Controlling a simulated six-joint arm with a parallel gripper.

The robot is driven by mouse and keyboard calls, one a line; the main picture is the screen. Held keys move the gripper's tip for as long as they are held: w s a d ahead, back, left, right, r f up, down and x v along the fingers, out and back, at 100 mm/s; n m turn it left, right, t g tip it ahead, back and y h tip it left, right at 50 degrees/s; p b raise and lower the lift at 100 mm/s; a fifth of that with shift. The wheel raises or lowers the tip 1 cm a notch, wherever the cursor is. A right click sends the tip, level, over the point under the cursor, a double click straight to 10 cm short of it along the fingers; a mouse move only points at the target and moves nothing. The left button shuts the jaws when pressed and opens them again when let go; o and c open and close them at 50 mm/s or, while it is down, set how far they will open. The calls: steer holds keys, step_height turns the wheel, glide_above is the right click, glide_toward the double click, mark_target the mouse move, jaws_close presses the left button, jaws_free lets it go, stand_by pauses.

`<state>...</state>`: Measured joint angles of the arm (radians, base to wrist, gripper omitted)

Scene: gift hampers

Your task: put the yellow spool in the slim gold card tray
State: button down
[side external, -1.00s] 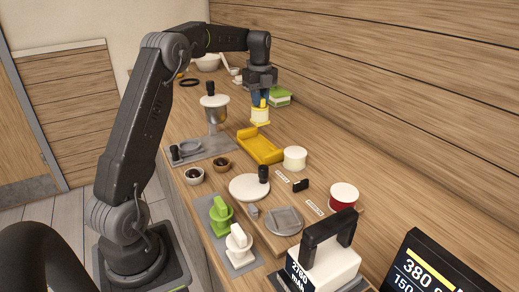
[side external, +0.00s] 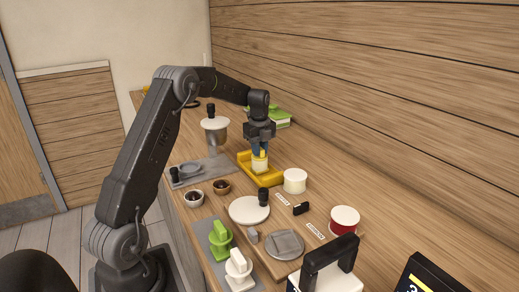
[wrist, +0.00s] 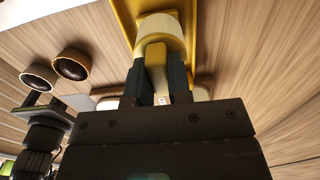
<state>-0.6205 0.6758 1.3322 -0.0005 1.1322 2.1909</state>
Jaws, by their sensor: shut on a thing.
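The yellow spool (side external: 260,164) is a pale yellow cylinder with a yellow grip on top. My gripper (side external: 260,152) is shut on that grip and points down, with the spool upright below it. The gold card tray (side external: 268,181) is a slim yellow tray on the counter, and the spool is over or within it. I cannot tell whether the spool touches the tray floor. In the wrist view the spool (wrist: 163,32) shows between and beyond my fingertips (wrist: 161,78), with the tray's edge (wrist: 123,20) behind it. The spool and gripper hide part of the tray.
A white tub (side external: 295,181) stands just right of the tray. A metal dispenser (side external: 215,130) stands to its left. Two small bowls (side external: 194,198) (side external: 221,187) and a round white board (side external: 249,210) lie nearer. A green box (side external: 283,119) sits behind near the wall.

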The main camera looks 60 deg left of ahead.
steer(key=shift+f, duration=0.1)
steer(key=c, duration=1.1)
jaws_free()
steer(key=shift+o, duration=0.2)
step_height(320, 180, up, 12)
steer(key=s+d+r+n+t, duration=0.1)
steer(key=d+r+n, duration=0.15)
steer(key=d, duration=0.25)
steer(key=s+d+r+n, duration=0.1)
steer(key=s+d+r, duration=0.15)
steer(key=d, duration=0.25)
steer(key=s+d+n+t, duration=0.3)
steer(key=s+d+n, duration=0.85)
steer(key=d, duration=0.55)
steer(key=s+d+f+n, duration=0.1)
steer(key=s+d+f, duration=0.1)
steer(key=s, duration=0.3)
steer(key=s+d+f+n+t, duration=0.1)
steer(key=s+d+f+n, duration=0.1)
steer(key=s, duration=0.3)
steer(key=shift+d+f+t, duration=0.2)
steer(key=shift+f+t, duration=0.1)
